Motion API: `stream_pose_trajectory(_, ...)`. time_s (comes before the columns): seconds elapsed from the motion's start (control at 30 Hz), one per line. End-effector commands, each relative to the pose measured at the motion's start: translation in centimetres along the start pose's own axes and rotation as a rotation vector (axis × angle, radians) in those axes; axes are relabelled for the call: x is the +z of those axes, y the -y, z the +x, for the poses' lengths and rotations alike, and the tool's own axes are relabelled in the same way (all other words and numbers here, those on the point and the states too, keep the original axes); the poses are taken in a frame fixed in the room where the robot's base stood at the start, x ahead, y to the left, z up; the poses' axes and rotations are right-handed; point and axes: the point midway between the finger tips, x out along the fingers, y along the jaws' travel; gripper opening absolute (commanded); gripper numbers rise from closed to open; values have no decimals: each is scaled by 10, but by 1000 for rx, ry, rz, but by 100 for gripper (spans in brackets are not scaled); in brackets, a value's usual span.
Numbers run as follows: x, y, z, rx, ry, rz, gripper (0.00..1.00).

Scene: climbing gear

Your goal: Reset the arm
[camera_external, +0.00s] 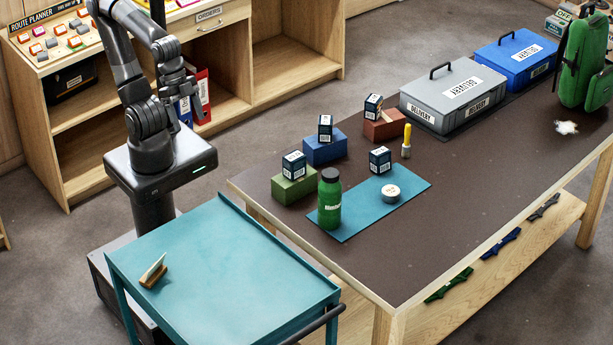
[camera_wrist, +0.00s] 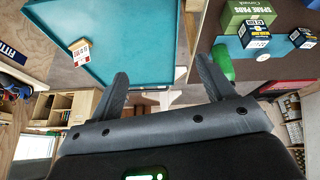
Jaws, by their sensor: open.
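My arm is folded up above its base at the left in the outside view. My gripper (camera_external: 194,100) hangs beside the wooden shelf unit, away from the tables. In the wrist view both fingers of my gripper (camera_wrist: 162,66) stand wide apart with nothing between them. It is open and empty, and touches nothing that I can see.
A teal cart (camera_external: 230,262) with a small wooden holder (camera_external: 154,273) stands in front of my base. The dark worktable (camera_external: 440,215) carries boxes, a green bottle (camera_external: 329,200), a grey case (camera_external: 453,92), a blue case (camera_external: 515,58) and a green backpack (camera_external: 582,60).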

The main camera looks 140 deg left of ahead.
Motion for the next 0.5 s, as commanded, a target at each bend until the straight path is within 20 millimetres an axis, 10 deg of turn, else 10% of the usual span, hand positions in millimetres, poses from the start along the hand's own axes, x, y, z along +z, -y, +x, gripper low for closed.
stream_pose_trajectory(0.5, 15, -6, -3, -8, -30, 191, 74)
